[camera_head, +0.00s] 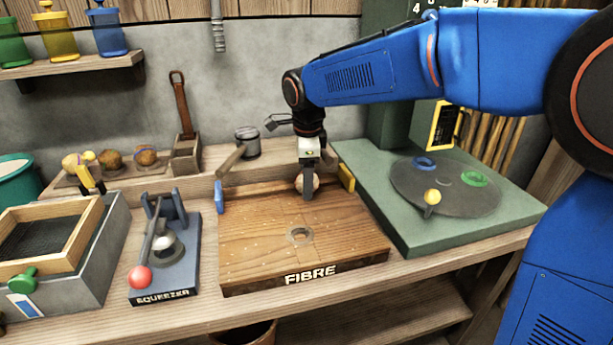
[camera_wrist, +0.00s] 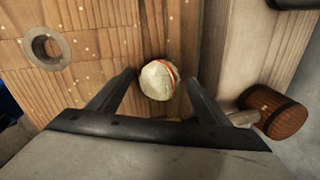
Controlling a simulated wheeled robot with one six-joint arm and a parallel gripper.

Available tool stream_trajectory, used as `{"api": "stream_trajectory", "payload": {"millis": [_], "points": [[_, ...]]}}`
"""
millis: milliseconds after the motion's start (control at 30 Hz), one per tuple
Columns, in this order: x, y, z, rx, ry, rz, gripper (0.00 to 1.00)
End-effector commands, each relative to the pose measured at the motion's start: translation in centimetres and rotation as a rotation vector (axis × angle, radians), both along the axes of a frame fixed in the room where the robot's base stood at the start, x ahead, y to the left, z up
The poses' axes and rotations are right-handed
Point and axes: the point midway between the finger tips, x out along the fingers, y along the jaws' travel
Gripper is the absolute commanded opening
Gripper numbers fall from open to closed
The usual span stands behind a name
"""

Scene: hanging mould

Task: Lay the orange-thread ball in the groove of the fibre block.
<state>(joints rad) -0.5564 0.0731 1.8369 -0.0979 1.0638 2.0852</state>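The ball with an orange-red thread (camera_wrist: 158,80) is pale and round. It sits between the fingers of my gripper (camera_wrist: 160,78) in the wrist view, with a narrow gap showing on each side. In the head view the ball (camera_head: 313,183) is partly hidden behind my gripper (camera_head: 308,190), low at the back of the fibre block. I cannot make out whether the ball rests in a groove.
A blue tab (camera_head: 219,197) and a yellow tab (camera_head: 346,177) flank the block's back. The squeezer (camera_head: 165,265) stands left, the green table with a round disc (camera_head: 445,190) right. A wooden-handled mallet (camera_wrist: 272,112) lies close by. Several balls (camera_head: 112,160) sit back left.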

Motion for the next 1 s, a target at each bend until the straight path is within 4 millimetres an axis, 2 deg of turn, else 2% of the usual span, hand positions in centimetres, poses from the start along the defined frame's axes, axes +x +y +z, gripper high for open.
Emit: {"api": "stream_trajectory", "payload": {"millis": [200, 367, 1000], "points": [[0.0, 0.0, 0.2, 0.0, 0.0, 0.0, 0.71], [-0.2, 0.0, 1.6, 0.001, -0.002, 0.0, 0.71], [-2.6, -0.2, 13.7, 0.001, -0.002, 0.0, 0.71]]}}
